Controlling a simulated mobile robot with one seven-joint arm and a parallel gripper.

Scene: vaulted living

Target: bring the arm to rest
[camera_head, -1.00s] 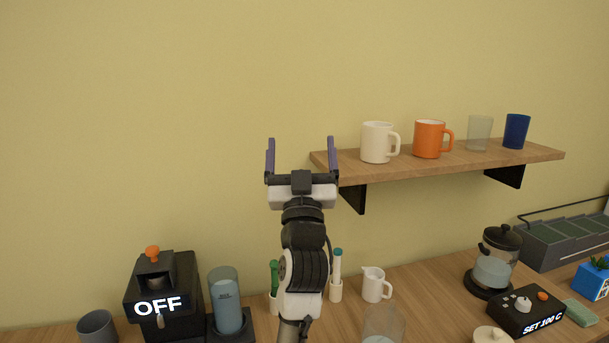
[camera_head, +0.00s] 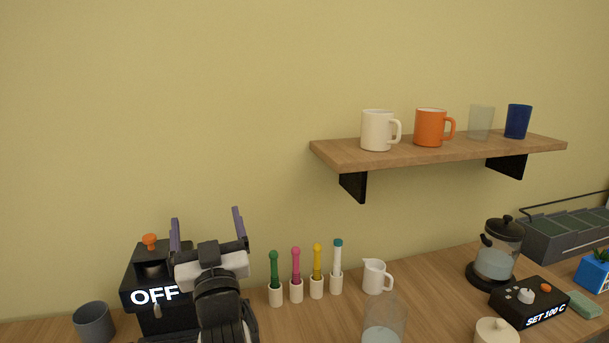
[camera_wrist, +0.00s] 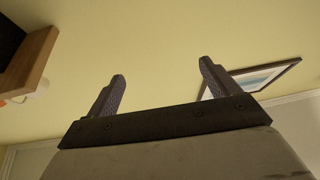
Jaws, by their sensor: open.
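My gripper (camera_head: 207,232) is at the lower left of the head view, in front of the black machine marked OFF (camera_head: 150,275) and hiding part of it. Its two purple-grey fingers point up and stand wide apart, with nothing between them. In the wrist view my gripper (camera_wrist: 162,92) is also open and empty, with plain wall beyond the fingers.
A wooden shelf (camera_head: 440,154) bears a white mug (camera_head: 376,131), an orange mug (camera_head: 428,128) and two cups. On the counter stand several coloured pens in holders, a white jug (camera_head: 374,277), a clear glass (camera_head: 384,318), a French press (camera_head: 496,255) and a grey cup (camera_head: 94,322).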

